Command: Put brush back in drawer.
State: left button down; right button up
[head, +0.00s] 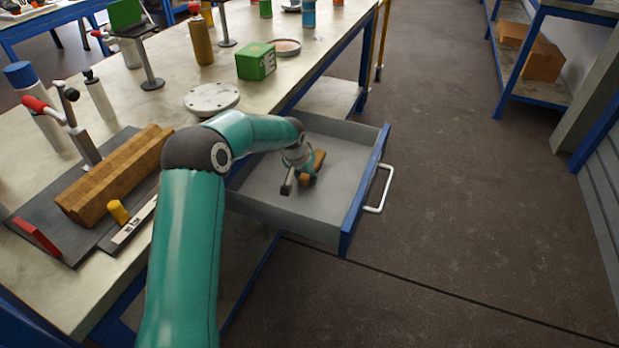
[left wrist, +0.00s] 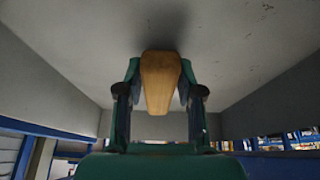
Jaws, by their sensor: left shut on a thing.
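The drawer (head: 372,165) stands open from the bench, with a grey inside, a blue front and a white handle. My left gripper (head: 301,172) is inside the drawer's walls, over its floor. It is shut on the brush (head: 319,160), whose wooden body shows beside the fingers. In the left wrist view the brush (left wrist: 160,80) is a tan wooden block between the two fingers, with a shadow on the drawer floor (left wrist: 235,45) near its end. Whether the brush touches the floor I cannot tell. Its bristles cannot be made out. My right gripper is not in view.
The bench top (head: 290,75) holds a green box (head: 256,61), a round flanged plate (head: 211,98), a wooden block (head: 115,175) on a dark board and several bottles. The drawer is otherwise empty where visible. The floor to the right is clear up to a shelf (head: 545,85).

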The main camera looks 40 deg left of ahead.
pick_arm(q)
jog(key=shift+f, duration=0.1)
jog(key=c, duration=0.7)
grip_release()
jog(key=shift+r, duration=0.2)
jog(key=p+v, duration=0.1)
jog(key=v, duration=1.1)
jog(key=shift+s+f, duration=0.1)
